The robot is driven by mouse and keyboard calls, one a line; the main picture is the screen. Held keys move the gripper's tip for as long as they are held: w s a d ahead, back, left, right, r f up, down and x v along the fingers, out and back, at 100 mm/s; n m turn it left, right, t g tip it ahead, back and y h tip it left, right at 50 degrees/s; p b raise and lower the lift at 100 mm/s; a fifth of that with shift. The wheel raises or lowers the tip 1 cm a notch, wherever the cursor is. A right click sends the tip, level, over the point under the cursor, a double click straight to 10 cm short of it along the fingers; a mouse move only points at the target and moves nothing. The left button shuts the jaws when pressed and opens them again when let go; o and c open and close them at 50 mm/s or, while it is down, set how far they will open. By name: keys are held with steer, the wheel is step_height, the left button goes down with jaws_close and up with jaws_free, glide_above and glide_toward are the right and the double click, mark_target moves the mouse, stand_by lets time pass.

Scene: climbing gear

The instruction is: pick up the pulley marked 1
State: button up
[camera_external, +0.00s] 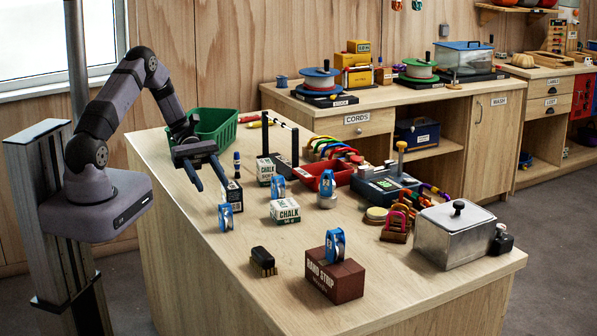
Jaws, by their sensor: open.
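Several blue pulleys are on the wooden worktop, and I cannot read a number on any of them. One pulley (225,217) is at the left edge, nearest my gripper. Another pulley (278,188) is between two chalk boxes. A third-seen pulley (327,184) is on a small round grey base in front of the red tray. Another pulley (335,246) stands on the brown sand strip box (334,279). My gripper (209,183) is open, its two dark blue fingers pointing down above the left side of the worktop. No pulley shows between its fingers.
Chalk boxes (285,211) stand mid-table, with a dark box (232,195) beside my gripper. A brush (263,261) lies in front. A green crate (214,128) is behind my gripper. A metal-lidded box (455,237) fills the right side. The front left worktop is mostly clear.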

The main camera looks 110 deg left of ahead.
mark_target(225, 204)
steer(key=shift+p+x, duration=0.3)
steer(key=shift+x, duration=1.15)
steer(key=shift+w+d, duration=0.1)
steer(key=p+x, duration=0.2)
steer(key=x, duration=0.3)
steer(key=shift+w+d+f, duration=0.2)
steer(key=shift+w+d, duration=0.05)
jaws_close()
